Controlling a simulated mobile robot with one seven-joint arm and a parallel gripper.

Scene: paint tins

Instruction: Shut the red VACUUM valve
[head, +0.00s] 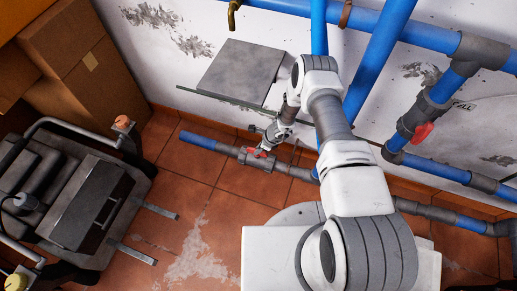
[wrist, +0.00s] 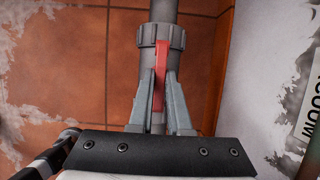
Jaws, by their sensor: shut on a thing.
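The red valve handle (wrist: 160,62) is between my gripper's two fingers (wrist: 159,78) in the wrist view, and they are shut on it. The handle looks lined up with the grey pipe fitting (wrist: 151,36) behind it. In the head view the red handle (head: 261,154) shows as a small patch at the low pipe by the wall, with my gripper (head: 268,146) reaching down onto it. A wall label (wrist: 305,108) at the right of the wrist view is partly cut off and ends in "UUM". The lower part of the valve is hidden by my fingers.
A second red valve handle (head: 423,132) sits on the blue pipe at right, near a "FILL" label (head: 463,105). A grey panel (head: 240,75) stands out by the wall above the low pipe. A cart (head: 75,195) is at left. Tiled floor (head: 195,215) lies open between.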

